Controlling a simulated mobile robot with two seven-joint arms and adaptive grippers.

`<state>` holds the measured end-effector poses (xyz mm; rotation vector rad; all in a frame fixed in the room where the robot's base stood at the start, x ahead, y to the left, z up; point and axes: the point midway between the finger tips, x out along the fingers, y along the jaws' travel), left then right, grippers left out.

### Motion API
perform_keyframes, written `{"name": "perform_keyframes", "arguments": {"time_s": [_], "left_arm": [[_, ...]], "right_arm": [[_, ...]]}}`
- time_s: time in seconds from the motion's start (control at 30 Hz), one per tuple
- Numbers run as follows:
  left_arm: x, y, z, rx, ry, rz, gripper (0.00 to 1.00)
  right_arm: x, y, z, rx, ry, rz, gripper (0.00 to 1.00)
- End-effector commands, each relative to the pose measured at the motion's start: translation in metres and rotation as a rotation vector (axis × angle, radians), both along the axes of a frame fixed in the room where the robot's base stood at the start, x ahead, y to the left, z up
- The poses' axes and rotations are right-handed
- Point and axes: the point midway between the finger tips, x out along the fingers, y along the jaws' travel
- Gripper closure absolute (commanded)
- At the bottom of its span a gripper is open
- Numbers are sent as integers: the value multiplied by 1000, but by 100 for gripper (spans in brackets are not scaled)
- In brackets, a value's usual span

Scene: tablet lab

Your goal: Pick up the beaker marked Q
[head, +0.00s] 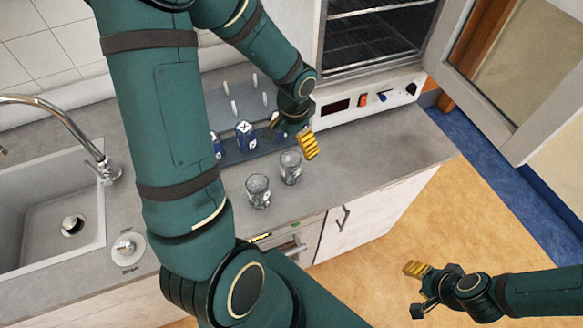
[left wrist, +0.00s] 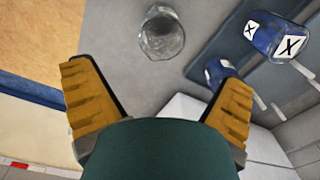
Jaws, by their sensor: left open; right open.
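Two clear glass beakers stand upright on the grey counter in the head view, a left beaker (head: 258,191) and a right beaker (head: 290,168). I cannot read a Q on either. My left gripper (head: 306,143) is open and empty, above and just behind the right beaker. In the left wrist view a clear beaker (left wrist: 161,36) lies ahead, beyond the open yellow fingers of my left gripper (left wrist: 159,76); nothing is between them. My right gripper (head: 422,286) is empty and open over the floor at lower right, away from the counter.
A blue container marked X (head: 246,137) stands at a drying rack (head: 226,106) with white pegs, with other blue containers beside it. A sink (head: 50,205) and tap lie left. An oven-like appliance (head: 365,103) stands behind right. Counter right of the beakers (head: 375,155) is clear.

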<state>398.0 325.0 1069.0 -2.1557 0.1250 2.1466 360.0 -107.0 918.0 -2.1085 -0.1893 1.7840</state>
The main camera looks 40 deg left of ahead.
Motion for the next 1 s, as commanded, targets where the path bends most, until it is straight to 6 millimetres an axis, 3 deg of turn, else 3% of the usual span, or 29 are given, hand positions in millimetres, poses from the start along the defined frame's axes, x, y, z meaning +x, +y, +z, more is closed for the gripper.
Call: {"name": "perform_keyframes", "arguments": {"time_s": [0.1, 0.37, 0.7, 1.0], "left_arm": [[-1, 0, -22, 0, 4, -1, 2], [-1, 0, -39, -1, 1, 0, 2], [-8, 3, -83, -1, 3, 1, 2], [-8, 3, -87, 0, -1, 0, 2]], "right_arm": [[1, 0, -3, 0, -2, -2, 53], [1, 0, -4, 0, -2, -2, 53], [1, 0, -8, 0, -2, -2, 53], [1, 0, -8, -1, -2, -3, 53]]}}
